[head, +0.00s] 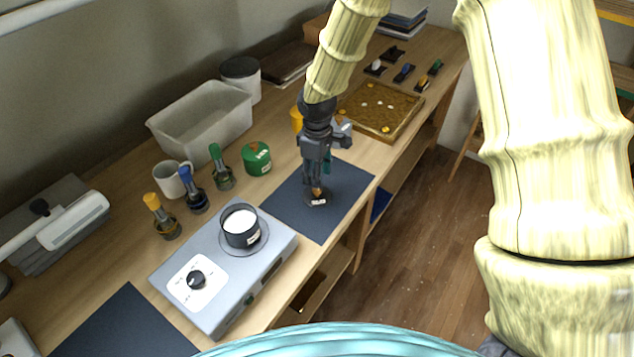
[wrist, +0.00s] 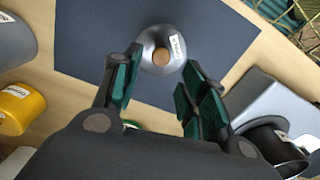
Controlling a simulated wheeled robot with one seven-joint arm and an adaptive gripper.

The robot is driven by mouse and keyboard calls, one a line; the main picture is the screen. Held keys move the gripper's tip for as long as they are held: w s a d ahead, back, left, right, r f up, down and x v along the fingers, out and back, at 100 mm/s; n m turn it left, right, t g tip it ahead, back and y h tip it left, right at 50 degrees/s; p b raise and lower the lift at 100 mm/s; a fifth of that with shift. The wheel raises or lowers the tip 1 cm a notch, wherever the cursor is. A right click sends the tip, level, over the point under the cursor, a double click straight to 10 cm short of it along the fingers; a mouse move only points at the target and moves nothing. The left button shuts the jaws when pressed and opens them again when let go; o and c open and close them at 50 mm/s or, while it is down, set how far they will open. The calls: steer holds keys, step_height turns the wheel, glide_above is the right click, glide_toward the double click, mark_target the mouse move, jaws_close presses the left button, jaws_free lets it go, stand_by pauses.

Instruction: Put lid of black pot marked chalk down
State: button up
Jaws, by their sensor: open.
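The black pot (head: 241,228) stands uncovered on the grey hot plate, with white contents and a pale label too small to read. Part of it shows at the lower right of the wrist view (wrist: 278,150). The round lid (head: 318,201) lies on a dark blue mat (head: 300,213), its brown knob up. In the wrist view the lid (wrist: 160,47) shows a white label. My gripper (head: 317,186) points down just above the lid. In the wrist view its green-padded fingers (wrist: 160,82) are apart with nothing held between them; whether they touch the lid is unclear.
The hot plate (head: 210,309) stands left of the mat. A green canister (head: 257,158), a white mug (head: 172,180), several colour-topped bottles (head: 196,196) and a grey bin (head: 205,122) stand behind. A cork tray (head: 377,112) lies farther right. Much of the mat is bare.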

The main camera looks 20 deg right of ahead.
steer(key=shift+r+b, duration=0.6)
steer(key=shift+r, duration=2)
steer(key=shift+s, duration=0.1)
